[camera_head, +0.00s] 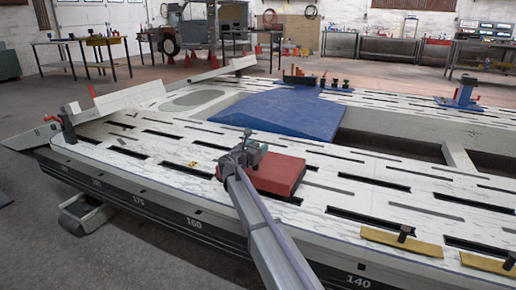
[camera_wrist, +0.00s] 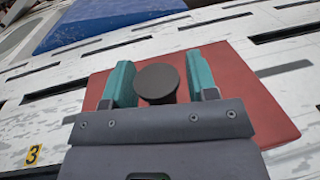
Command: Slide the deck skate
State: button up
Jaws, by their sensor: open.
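The deck skate appears as a red, flat block (camera_head: 277,175) on the white slotted bench deck (camera_head: 340,170). In the wrist view the red block (camera_wrist: 255,95) has a dark round knob (camera_wrist: 157,82) on top. My gripper (camera_head: 255,149) is over the block's left part in the head view. In the wrist view my gripper (camera_wrist: 160,85) is open, with one teal finger on each side of the knob. A small gap shows beside the knob; I cannot tell whether either finger touches it. The gripper hides part of the block.
A blue sloped panel (camera_head: 281,112) lies beyond the block, by the deck's opening. Yellow bars with dark knobs (camera_head: 402,241) lie along the near right edge. A blue post fixture (camera_head: 463,95) stands far right. The slotted deck around the block is mostly clear.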

jog(key=shift+w+d, duration=0.15)
jog(key=shift+w, duration=0.1)
jog(key=shift+c, duration=0.5)
grip_shut()
